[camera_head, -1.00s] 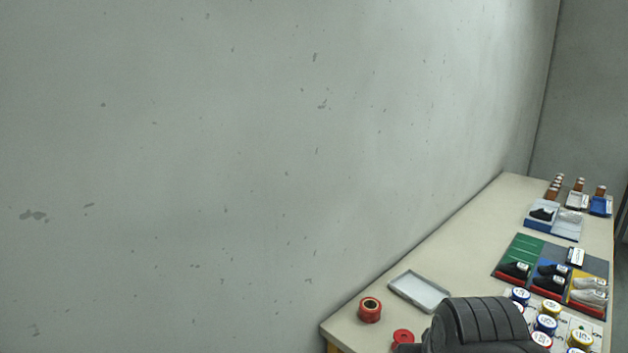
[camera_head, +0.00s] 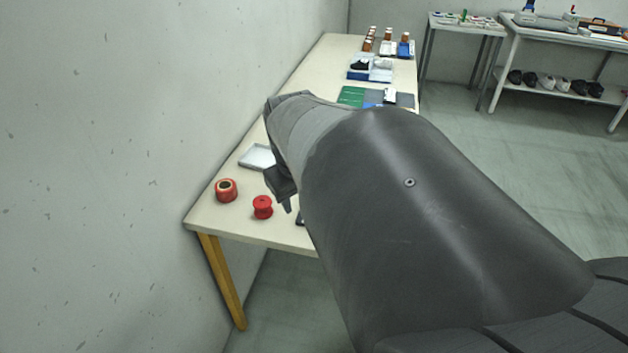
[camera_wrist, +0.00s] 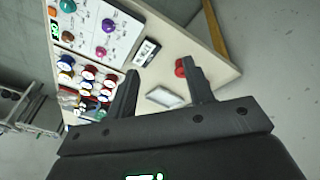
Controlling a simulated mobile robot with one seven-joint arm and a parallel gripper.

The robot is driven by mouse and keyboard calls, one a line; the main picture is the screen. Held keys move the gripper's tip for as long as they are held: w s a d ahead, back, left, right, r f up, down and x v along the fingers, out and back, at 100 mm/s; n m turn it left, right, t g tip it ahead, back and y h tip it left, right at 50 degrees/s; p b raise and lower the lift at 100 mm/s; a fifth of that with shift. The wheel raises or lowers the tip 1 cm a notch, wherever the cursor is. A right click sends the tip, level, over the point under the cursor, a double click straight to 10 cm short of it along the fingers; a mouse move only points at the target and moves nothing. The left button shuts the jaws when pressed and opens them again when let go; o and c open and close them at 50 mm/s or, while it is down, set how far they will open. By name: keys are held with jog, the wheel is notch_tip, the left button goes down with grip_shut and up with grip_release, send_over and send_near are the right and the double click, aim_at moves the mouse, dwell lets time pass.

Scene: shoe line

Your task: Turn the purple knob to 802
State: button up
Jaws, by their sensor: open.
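In the wrist view a white panel (camera_wrist: 89,18) carries several coloured round knobs with small dark markings. A purple knob (camera_wrist: 108,25) sits on its right side; other knobs are near it. The markings are too small to read, so I cannot tell its setting. My gripper (camera_wrist: 160,72) is open and empty, its two fingers apart, with the table beyond them. The panel is ahead and to the left of the fingers, not touched. In the head view my arm hides the panel and most of the gripper.
A black device with a white face (camera_wrist: 147,52) lies beside the panel. A grey-white tray (camera_head: 257,157), a red roll (camera_head: 227,190) and a red spool (camera_head: 263,207) stand at the near table end. A wall borders the table's left side.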

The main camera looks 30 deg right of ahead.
jog(key=w+d+f+g+y, duration=0.1)
jog(key=w+d+f, duration=0.1)
jog(key=d+f, duration=0.5)
jog(key=w+d+f+g+y, duration=0.1)
jog(key=w+d+f+g, duration=0.15)
jog(key=d, duration=0.85)
jog(key=shift+n+t, duration=0.3)
jog(key=shift+t, duration=0.15)
jog(key=f, duration=1.1)
jog(key=shift+s+a, duration=0.15)
jog(key=shift+s, duration=0.15)
jog(key=shift+c, duration=0.3)
jog(key=c, duration=0.9)
